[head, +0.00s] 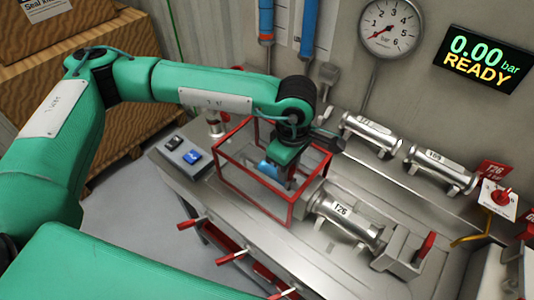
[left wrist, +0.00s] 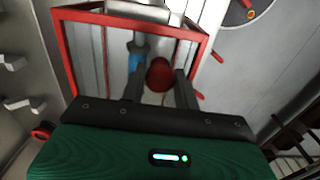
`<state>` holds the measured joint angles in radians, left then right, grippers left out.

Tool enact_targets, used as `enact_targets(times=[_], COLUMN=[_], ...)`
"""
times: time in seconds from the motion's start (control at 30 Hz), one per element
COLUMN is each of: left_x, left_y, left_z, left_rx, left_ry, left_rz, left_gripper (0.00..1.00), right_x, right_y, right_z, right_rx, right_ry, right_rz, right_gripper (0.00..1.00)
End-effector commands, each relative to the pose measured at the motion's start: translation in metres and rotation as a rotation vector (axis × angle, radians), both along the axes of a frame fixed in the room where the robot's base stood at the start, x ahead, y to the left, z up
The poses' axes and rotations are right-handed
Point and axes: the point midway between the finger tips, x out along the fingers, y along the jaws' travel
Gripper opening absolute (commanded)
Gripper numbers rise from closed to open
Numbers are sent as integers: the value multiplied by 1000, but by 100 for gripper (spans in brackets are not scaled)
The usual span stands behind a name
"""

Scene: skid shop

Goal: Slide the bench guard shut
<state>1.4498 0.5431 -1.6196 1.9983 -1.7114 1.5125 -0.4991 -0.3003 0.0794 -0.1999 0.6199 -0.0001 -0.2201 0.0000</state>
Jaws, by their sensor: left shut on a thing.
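The bench guard (head: 292,212) is a red-framed box with clear panels on the left part of the metal bench. The cylinder marked T26 (head: 342,210) lies to its right, with its main length outside the frame. My left gripper (head: 288,182) reaches down at the guard from above. In the left wrist view the guard's red frame (left wrist: 130,23) fills the upper middle, and a round red knob (left wrist: 159,74) sits between my gripper's fingers, which are shut on it. The knob is hidden in the head view. My right gripper is not in view.
A box with a black and a blue switch (head: 183,155) stands left of the guard. Two more cylinders (head: 372,131) rest along the back. Red-handled levers (head: 226,256) stick out at the front edge. The wall display (head: 483,58) reads 0.00 bar READY.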

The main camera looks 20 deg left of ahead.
Motion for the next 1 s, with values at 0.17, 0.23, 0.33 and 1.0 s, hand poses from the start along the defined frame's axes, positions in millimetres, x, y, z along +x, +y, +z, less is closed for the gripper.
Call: enact_targets(times=[0.17,0.23,0.33,1.0], left_x=[-3,-4,-3,-16], left_y=[-8,-8,-8,-39], left_z=[-1,0,0,-2], left_rx=[0,0,0,-1], left_ry=[0,0,0,0], left_rz=[-1,-1,0,-2], left_gripper=[18,18,18,18], right_x=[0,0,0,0], right_y=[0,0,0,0], right_z=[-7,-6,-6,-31], right_rx=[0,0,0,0], right_ry=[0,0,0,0], right_rz=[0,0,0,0], right_gripper=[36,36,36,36])
